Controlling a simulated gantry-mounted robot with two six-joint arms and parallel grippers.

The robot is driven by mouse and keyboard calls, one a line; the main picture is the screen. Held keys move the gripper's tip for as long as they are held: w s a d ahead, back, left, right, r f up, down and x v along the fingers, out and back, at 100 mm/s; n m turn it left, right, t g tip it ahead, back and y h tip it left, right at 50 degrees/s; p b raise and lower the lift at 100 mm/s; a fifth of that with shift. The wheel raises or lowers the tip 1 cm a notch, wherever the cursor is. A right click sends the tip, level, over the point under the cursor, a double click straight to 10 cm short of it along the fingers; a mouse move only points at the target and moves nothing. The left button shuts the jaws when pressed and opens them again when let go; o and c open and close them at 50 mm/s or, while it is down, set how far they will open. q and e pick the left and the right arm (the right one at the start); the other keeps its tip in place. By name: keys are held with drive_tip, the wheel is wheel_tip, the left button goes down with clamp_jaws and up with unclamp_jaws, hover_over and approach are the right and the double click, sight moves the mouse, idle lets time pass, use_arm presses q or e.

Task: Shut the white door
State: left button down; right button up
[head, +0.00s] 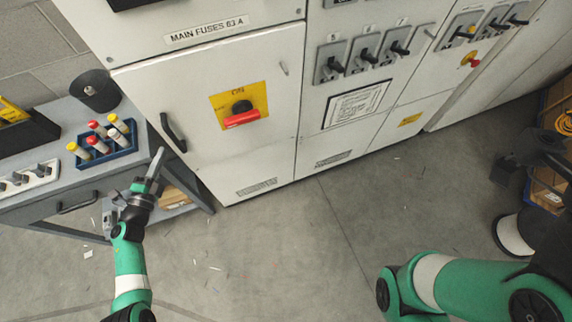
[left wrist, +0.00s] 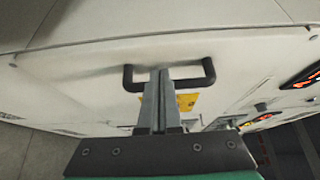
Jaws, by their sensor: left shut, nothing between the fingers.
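The white door (head: 188,100) is the cabinet panel with a black handle (head: 172,132) near its left edge and a red switch (head: 242,115) on a yellow plate. It looks nearly in line with the cabinet front; I cannot tell whether a small gap is left. My left gripper (head: 158,160) is shut and empty, just below and left of the handle. In the left wrist view, its closed fingers (left wrist: 160,78) point at the door, and their tips overlap the middle of the handle (left wrist: 196,80). I cannot tell whether they touch it. My right gripper is not clearly seen.
A grey workbench (head: 88,180) stands left of the cabinet, close to my left arm. It holds a blue tray (head: 103,148) with several small cylinders and a black cylinder (head: 97,92). The floor (head: 270,240) before the cabinet is mostly clear apart from scraps.

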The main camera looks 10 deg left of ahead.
use_arm(q)
drive_tip(key=shift+w+a+h, duration=0.3)
drive_tip(key=shift+w+a, duration=0.2)
drive_tip(key=shift+w, duration=0.15)
use_arm(e)
drive_tip(key=shift+s+d+f+h, duration=0.2)
drive_tip(key=shift+d+f+h, duration=0.05)
drive_tip(key=shift+d+h, duration=0.1)
drive_tip(key=shift+r, duration=0.1)
use_arm(q)
drive_tip(key=s+a+b, duration=0.2)
drive_tip(key=s+a, duration=0.3)
drive_tip(key=a, duration=0.3)
use_arm(e)
drive_tip(key=shift+s+f, duration=0.2)
drive_tip(key=shift+f, duration=0.4)
drive_tip(key=shift+s+f, duration=0.15)
drive_tip(key=shift+f, duration=0.45)
